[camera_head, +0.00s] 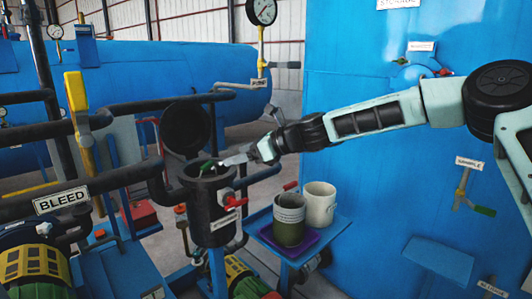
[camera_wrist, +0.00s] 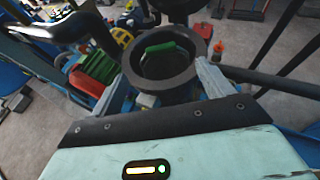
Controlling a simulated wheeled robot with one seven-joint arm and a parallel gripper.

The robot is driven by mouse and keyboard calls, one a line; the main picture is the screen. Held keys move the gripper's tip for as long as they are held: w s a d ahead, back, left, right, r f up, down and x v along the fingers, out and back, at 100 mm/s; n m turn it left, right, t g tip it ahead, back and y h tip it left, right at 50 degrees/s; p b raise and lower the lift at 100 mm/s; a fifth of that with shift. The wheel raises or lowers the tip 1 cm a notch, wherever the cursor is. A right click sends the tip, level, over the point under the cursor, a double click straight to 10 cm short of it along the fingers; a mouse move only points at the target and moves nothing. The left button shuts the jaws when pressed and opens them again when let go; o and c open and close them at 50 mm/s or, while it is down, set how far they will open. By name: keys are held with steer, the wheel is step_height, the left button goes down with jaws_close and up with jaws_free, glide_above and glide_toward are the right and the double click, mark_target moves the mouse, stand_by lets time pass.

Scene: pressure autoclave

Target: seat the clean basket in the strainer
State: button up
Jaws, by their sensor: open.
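The strainer (camera_head: 210,215) is a black upright cylinder with its round lid (camera_head: 187,128) swung open behind it. In the wrist view the strainer's thick rim (camera_wrist: 194,72) surrounds a dark opening. A green handle (camera_wrist: 160,46) shows inside that opening, and its green also shows at the mouth in the head view (camera_head: 207,166). It appears to belong to a basket inside; the basket's body is mostly hidden, and I cannot tell how deep it sits. My gripper (camera_head: 226,161) is open at the strainer's mouth. Its fingers (camera_wrist: 158,86) lie apart, and it holds nothing visible.
A grey-green container (camera_head: 289,222) stands on a purple mat (camera_head: 262,238) on a blue shelf (camera_head: 332,228), with a cream container (camera_head: 319,205) beside it. Black pipes (camera_head: 100,187) and a red-handled valve (camera_head: 230,201) crowd the strainer. A big blue tank (camera_head: 350,185) stands at right.

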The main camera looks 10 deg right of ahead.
steer(key=b+v, duration=0.1)
steer(key=v, duration=0.7)
